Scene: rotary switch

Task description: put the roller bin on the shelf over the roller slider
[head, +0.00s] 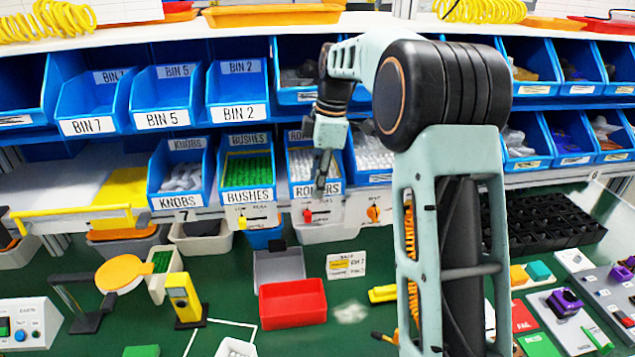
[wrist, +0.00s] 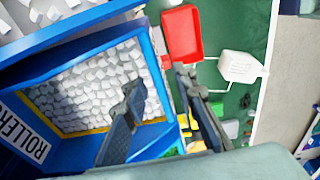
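The roller bin (head: 299,160) is a blue bin with a ROLLERS label, full of small white pieces, on the lower shelf (head: 420,187), right of the BUSHES bin. My gripper (head: 322,178) hangs at its front and hides part of the label. In the wrist view, the bin (wrist: 158,88) fills the left side. My gripper (wrist: 163,95) is open there, one finger over the white rollers and the other outside the bin, with a blue wall between them. I cannot tell whether they touch it. A red slider (head: 308,216) sits on the shelf's front strip below the bin.
The BUSHES bin (head: 248,170) stands close on the left, and another bin of white pieces (head: 372,155) on the right. BIN 2 (head: 238,95) and other bins line the upper shelf. A red tray (head: 292,304) lies on the green table below.

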